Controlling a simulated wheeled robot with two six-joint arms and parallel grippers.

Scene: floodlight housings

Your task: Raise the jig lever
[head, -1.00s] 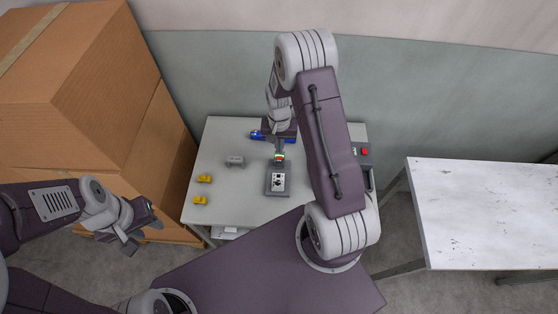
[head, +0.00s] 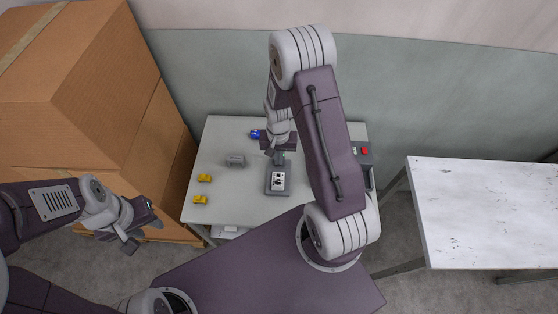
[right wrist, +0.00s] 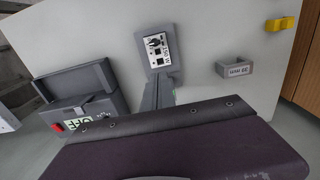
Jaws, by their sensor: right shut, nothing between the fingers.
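The jig (head: 278,183) is a small grey block with a pale plate and dark marks, standing at the middle of the grey table. It also shows in the right wrist view (right wrist: 160,50), with a small dark knob-like part on its plate. I cannot clearly make out the lever or its position. My right gripper (head: 279,160) is shut and empty, just behind the jig from the head. Its narrow grey fingers (right wrist: 160,95) appear close to the jig's edge; I cannot tell whether they touch. My left gripper (head: 143,226) is open and empty, left of the table.
A blue item (head: 256,134) lies behind, partly hidden. A grey box with a red button (head: 364,152) stands at right. Cardboard boxes (head: 70,90) rise at left; a white table (head: 485,210) is empty.

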